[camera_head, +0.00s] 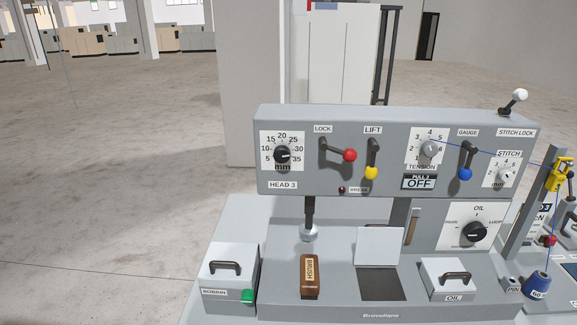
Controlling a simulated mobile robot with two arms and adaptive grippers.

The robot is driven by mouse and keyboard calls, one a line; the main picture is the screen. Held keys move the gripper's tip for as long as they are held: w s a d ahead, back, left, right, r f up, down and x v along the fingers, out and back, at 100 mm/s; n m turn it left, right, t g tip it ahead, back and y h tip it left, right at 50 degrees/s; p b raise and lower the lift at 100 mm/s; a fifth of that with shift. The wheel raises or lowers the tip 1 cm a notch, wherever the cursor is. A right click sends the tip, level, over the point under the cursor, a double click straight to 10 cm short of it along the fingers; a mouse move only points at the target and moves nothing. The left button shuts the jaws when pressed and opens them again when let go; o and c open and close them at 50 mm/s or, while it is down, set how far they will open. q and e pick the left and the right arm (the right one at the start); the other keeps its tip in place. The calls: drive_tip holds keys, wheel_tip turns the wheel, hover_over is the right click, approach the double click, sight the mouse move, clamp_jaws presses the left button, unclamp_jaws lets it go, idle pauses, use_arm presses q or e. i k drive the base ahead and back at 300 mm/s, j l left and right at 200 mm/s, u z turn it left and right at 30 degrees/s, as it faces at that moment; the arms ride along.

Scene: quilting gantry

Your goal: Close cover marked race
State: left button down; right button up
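A light grey cover (380,246) stands raised at the back edge of a dark square opening (381,284) in the machine bed. No "race" marking can be read on it from here. To its left and right are two other covers with dark handles, both lying shut: one marked BOBBIN (229,266) and one marked OIL (447,278). Neither of my grippers shows in the head view.
A wooden brush (310,277) stands on the bed left of the opening. Above is the HEAD 3 panel (385,190) with knobs and red, yellow and blue levers. A blue thread cone (537,286) is at right. Open floor (110,190) lies left.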

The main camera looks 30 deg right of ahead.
sight(380, 244)
drive_tip(key=i+j+u, duration=0.6)
drive_tip(key=i+j+z, duration=0.1)
drive_tip(key=i, duration=0.45)
drive_tip(key=i+j+z, duration=0.15)
drive_tip(key=i+j, duration=0.15)
drive_tip(key=i, duration=0.2)
drive_tip(key=i+j+z, duration=0.1)
drive_tip(key=i+j, duration=0.2)
drive_tip(key=i, duration=0.25)
drive_tip(key=i+z, duration=0.2)
drive_tip(key=z, duration=0.25)
drive_tip(key=i+z, duration=0.2)
drive_tip(key=z, duration=0.25)
drive_tip(key=i+j+z, duration=0.15)
drive_tip(key=z, duration=0.3)
drive_tip(key=i+j+z, duration=0.2)
drive_tip(key=z, duration=0.3)
drive_tip(key=i+j+z, duration=0.15)
drive_tip(key=z, duration=0.3)
drive_tip(key=i+j+z, duration=0.15)
drive_tip(key=z, duration=0.35)
drive_tip(key=j+z, duration=0.25)
drive_tip(key=z, duration=0.2)
drive_tip(key=i+j+z, duration=0.1)
drive_tip(key=j+z, duration=0.15)
drive_tip(key=z, duration=0.2)
drive_tip(key=i+j+z, duration=0.1)
drive_tip(key=j+z, duration=1)
